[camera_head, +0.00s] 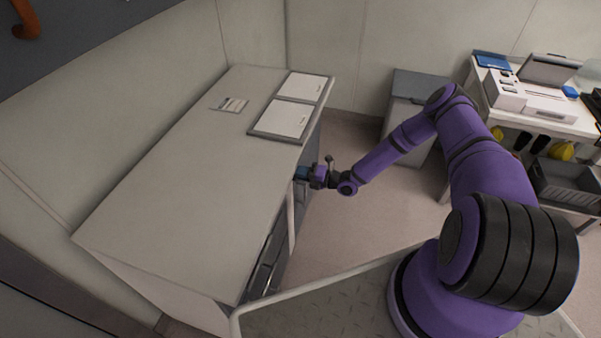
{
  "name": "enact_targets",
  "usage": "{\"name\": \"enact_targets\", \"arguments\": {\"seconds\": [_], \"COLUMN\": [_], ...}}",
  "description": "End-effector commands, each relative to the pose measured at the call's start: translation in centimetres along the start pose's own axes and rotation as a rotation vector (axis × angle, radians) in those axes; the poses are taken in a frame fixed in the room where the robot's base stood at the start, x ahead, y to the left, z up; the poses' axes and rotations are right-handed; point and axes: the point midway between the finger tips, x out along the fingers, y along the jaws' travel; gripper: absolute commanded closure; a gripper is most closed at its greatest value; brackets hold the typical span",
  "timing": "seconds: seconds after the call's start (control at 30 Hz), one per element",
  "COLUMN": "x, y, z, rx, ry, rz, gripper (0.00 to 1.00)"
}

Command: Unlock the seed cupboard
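A long pale cabinet or counter (170,190) fills the left half of the view, its front facing right. I cannot confirm from a label that it is the seed cupboard. No lock or key can be made out. A light handle-like rail (291,222) runs along its front edge. My purple arm reaches in from the right, and my gripper (303,174) is at the cabinet's front, just below the top edge. The fingertips are small and partly hidden by the edge. I cannot tell whether they touch the front or hold anything.
Two white panels or clipboards (291,103) and a small card (230,104) lie on the top. A grey bin or cabinet (412,88) stands at the back wall. A white table (540,122) with equipment is at the right. Open floor (345,222) lies between.

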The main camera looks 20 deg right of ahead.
Motion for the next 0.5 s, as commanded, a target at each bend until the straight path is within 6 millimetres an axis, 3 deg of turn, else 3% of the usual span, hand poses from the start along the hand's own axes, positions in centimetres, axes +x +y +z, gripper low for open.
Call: {"name": "enact_targets", "arguments": {"seconds": [0.5], "x": [-0.11], "y": [-0.45], "z": [0.04], "rx": [0.205], "ry": [-0.001], "rz": [-0.002], "gripper": [1.00]}}
